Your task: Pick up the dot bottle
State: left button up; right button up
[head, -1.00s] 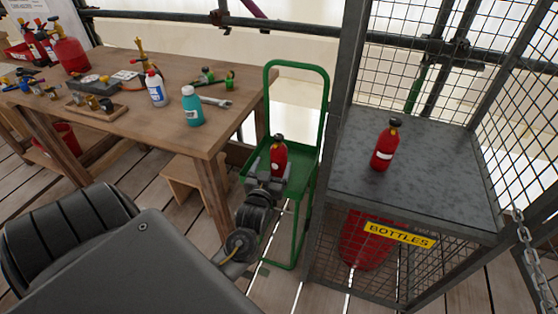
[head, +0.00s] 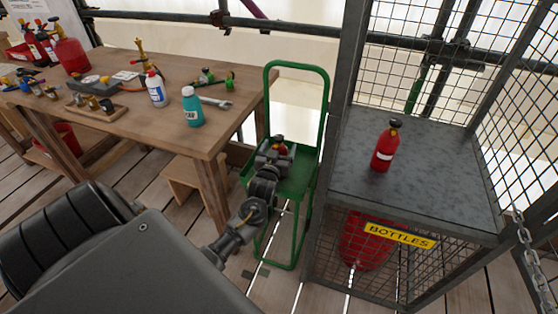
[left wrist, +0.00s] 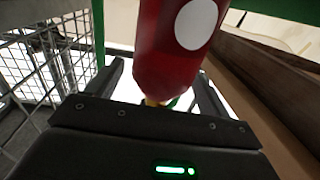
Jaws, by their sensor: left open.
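The dot bottle (left wrist: 176,45) is red with a white round dot and fills the upper middle of the left wrist view. In the head view it stands on the green trolley (head: 297,182), mostly hidden behind my left gripper (head: 273,150). That gripper is open, its two fingers (left wrist: 162,88) spread to either side of the bottle's lower-looking end in the left wrist view. I cannot tell whether the fingers touch the bottle. My right gripper is not in view.
Another red bottle (head: 385,146) with a white band stands on the grey cage top (head: 440,165) at the right. The wooden workbench (head: 120,112) at the left holds a teal bottle (head: 192,107), a white bottle (head: 156,89), a wrench and fittings. The trolley's green handle rises behind the dot bottle.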

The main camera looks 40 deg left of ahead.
pick_arm(q)
grip_shut()
dwell(0.6)
jog(key=shift+r, duration=0.1)
